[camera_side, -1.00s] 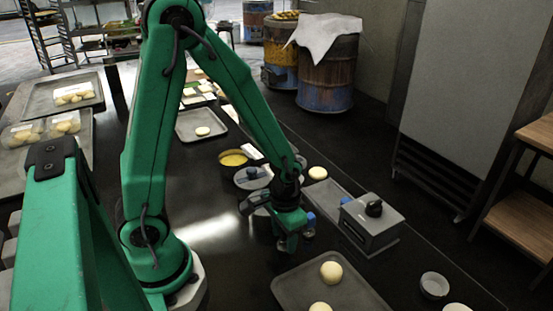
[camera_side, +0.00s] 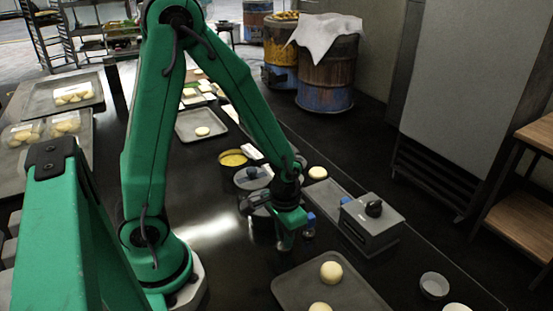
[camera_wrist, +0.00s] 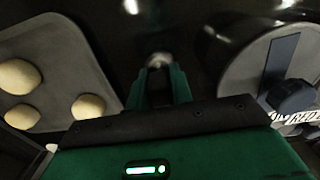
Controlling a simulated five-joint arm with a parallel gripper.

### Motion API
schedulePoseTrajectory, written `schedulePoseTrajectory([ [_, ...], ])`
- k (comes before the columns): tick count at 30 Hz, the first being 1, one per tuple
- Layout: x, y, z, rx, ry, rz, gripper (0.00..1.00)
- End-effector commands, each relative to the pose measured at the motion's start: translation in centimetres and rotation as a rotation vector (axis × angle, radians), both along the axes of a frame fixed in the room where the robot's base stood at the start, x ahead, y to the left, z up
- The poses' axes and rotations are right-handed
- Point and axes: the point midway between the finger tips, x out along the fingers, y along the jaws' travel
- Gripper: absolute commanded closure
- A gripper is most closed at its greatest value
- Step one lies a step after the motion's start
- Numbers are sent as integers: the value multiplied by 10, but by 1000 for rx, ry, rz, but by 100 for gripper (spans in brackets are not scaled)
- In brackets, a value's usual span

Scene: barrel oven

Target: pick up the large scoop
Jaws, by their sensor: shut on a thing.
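My gripper (camera_side: 287,243) points down at the dark counter, between the lidded pots and the dough tray, in the side view. In the wrist view, my gripper's green fingers (camera_wrist: 160,84) are closed together around a small, pale, shiny piece (camera_wrist: 158,60) at their tips. I take this piece to be part of the large scoop. The rest of the scoop is hidden by the fingers or lost against the dark counter, so its shape and tilt cannot be told.
A grey tray (camera_side: 295,290) with dough balls (camera_side: 331,271) lies in front of my gripper. A lidded pot (camera_side: 250,182) and a yellow-filled bowl (camera_side: 232,160) stand behind. A grey box with a black knob (camera_side: 372,222) and a small blue-topped item (camera_side: 309,221) are to the right.

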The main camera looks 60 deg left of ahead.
Motion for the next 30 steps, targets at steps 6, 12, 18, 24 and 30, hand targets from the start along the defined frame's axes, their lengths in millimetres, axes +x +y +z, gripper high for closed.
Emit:
schedulePoseTrajectory([
  [6,-1,0,0,0,3,0,100],
  [12,0,0,8,0,0,0,100],
  [18,0,0,25,0,-3,0,100],
  [24,-3,-5,44,0,-2,-3,100],
  [30,-19,-28,60,-1,-3,-7,100],
])
